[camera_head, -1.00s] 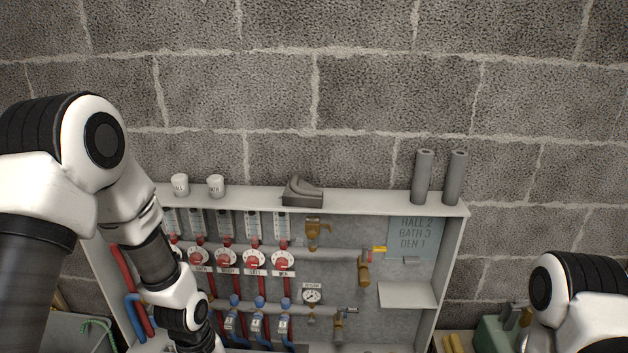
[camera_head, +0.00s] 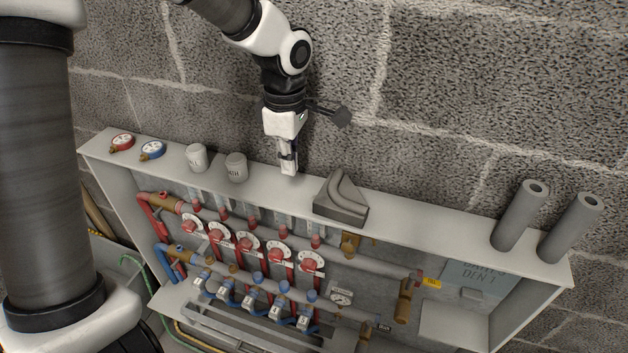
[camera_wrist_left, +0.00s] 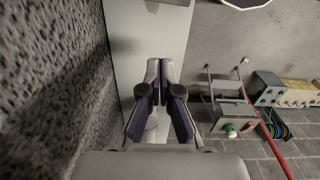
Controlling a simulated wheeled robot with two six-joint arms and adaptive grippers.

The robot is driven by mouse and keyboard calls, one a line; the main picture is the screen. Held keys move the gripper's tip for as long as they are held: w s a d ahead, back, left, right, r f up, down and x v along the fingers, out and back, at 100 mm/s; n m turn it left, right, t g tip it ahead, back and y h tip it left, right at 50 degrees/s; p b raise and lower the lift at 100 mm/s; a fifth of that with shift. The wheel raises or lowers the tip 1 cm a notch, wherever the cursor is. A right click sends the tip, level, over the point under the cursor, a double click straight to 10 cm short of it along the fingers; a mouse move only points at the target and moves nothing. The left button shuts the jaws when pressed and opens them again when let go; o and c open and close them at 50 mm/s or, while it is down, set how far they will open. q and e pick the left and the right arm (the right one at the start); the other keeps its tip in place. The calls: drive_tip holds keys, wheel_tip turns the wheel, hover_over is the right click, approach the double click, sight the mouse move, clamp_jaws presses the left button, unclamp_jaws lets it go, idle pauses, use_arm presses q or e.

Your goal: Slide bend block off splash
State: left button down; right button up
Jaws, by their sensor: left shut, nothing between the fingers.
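The bend block (camera_head: 342,197) is a dark grey block with a curved raised bend. It sits on the white top (camera_head: 425,210) of the wall cabinet, right of the cups. My left gripper (camera_head: 289,170) points down over the cabinet top between the cups and the bend block, left of the block and apart from it. Its fingers are shut and empty; they also show in the wrist view (camera_wrist_left: 160,68), above the pale cabinet top (camera_wrist_left: 150,35). No splash can be made out; the block may hide it. My right gripper is out of view.
Two grey tubes (camera_head: 518,215) stand at the right end. The block wall (camera_head: 470,90) rises close behind. The top is clear between block and tubes.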

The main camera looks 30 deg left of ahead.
sight(312, 198)
use_arm(q)
drive_tip(key=f, duration=0.3)
drive_tip(key=w+f+p, duration=0.1)
drive_tip(key=f, duration=0.2)
drive_tip(key=shift+w, duration=0.1)
drive_tip(key=d, duration=0.1)
drive_tip(key=d+p, duration=0.1)
drive_tip(key=d, duration=0.1)
drive_tip(key=shift+w+d+r, duration=0.15)
drive_tip(key=shift+d+r, duration=0.1)
drive_tip(key=shift+d, duration=0.3)
drive_tip(key=shift+w+a+f, duration=0.2)
drive_tip(key=shift+a, duration=0.05)
drive_tip(key=shift+w, duration=0.1)
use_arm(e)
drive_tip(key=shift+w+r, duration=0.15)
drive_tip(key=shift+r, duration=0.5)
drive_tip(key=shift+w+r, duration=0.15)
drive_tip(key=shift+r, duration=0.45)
